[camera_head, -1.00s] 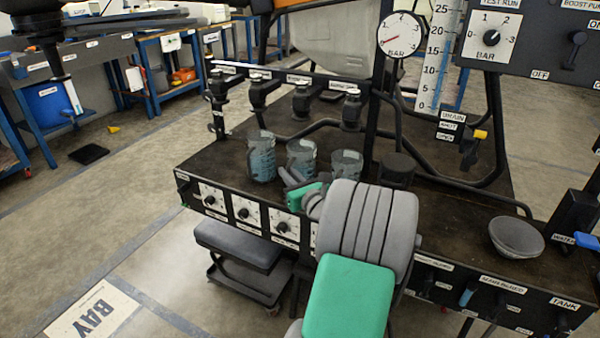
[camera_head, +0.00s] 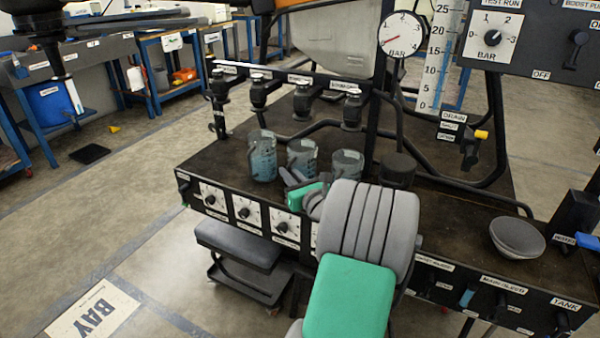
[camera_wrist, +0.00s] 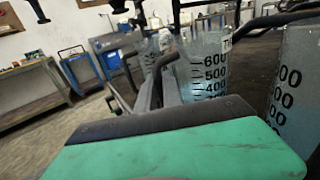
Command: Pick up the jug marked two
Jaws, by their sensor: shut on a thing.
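Three clear graduated jugs with bluish contents stand in a row on the dark bench: a left jug (camera_head: 262,157), a middle jug (camera_head: 302,153) and a right jug (camera_head: 347,163). My gripper (camera_head: 291,178) is at the near side of the middle jug. In the wrist view, its fingers (camera_wrist: 166,82) are shut around a dark curved piece that looks like the middle jug's handle. The middle jug (camera_wrist: 205,72) looks upright there, with a label cut off after "T". The right jug (camera_wrist: 297,85) is close at the right edge. Whether the middle jug touches the bench is unclear.
Black nozzles on a rail (camera_head: 300,98) hang behind and above the jugs. Dark pipes and a black post stand to their right. A grey bowl (camera_head: 517,237) sits at the bench's right. Knobs line the front panel (camera_head: 243,212). A dark stool (camera_head: 238,246) stands below.

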